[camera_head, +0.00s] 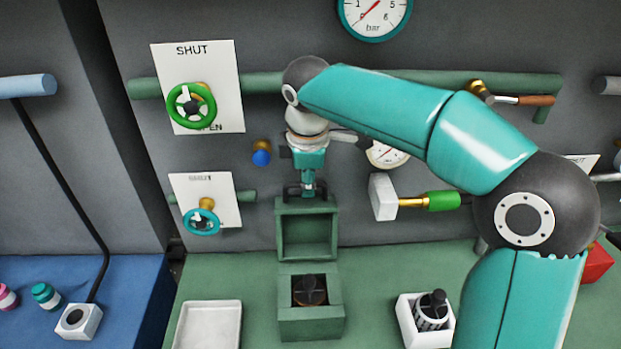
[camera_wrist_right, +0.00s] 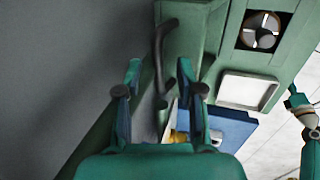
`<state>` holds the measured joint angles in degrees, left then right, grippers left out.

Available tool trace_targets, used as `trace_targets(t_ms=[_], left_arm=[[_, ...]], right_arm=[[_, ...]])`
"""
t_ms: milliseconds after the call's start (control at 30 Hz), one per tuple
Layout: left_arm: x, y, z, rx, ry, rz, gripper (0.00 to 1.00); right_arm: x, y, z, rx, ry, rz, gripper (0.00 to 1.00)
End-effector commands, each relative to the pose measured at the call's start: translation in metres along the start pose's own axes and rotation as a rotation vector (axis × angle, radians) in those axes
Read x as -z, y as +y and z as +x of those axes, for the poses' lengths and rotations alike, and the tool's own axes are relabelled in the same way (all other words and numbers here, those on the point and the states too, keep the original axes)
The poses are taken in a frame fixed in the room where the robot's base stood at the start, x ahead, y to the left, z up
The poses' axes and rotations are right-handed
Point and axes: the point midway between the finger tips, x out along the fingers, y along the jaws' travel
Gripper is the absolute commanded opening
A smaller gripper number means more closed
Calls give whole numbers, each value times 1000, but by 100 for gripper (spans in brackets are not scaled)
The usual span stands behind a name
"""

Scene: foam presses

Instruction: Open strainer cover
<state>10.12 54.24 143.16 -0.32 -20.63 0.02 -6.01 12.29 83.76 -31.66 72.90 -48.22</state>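The strainer is a green box (camera_head: 311,328) on the bench with a dark round basket (camera_head: 310,289) in its open top. Its cover (camera_head: 307,259) stands upright behind it, hollow side towards me. A dark bar handle (camera_wrist_right: 160,60) is at the cover's edge. My right gripper (camera_head: 307,190) is at that handle, above the cover. In the right wrist view its fingers (camera_wrist_right: 160,80) are apart, with the handle between or just beyond them and no clear contact. Part of my left arm, apparently with its gripper (camera_wrist_right: 292,101), shows small at the right edge there.
A white tray (camera_head: 208,336) lies left of the strainer. A white holder (camera_head: 410,322) with a dark-topped part stands right. Valve wheels (camera_head: 191,105) (camera_head: 202,222), a green pipe (camera_head: 262,84) and gauges (camera_head: 375,14) (camera_head: 386,154) are on the wall behind.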

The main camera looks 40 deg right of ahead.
Motion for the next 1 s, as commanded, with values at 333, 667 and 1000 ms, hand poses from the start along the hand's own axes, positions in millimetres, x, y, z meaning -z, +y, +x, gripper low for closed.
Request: trace_targets(t_ms=[333, 667, 1000], left_arm=[[0, 0, 0, 0, 0, 0, 40], [0, 0, 0, 0, 0, 0, 40], [0, -1, 4, 0, 0, 0, 40]], right_arm=[[0, 0, 5, 0, 0, 0, 37], [-1, 0, 5, 1, -1, 1, 0], [-1, -2, 6, -5, -1, 0, 0]])
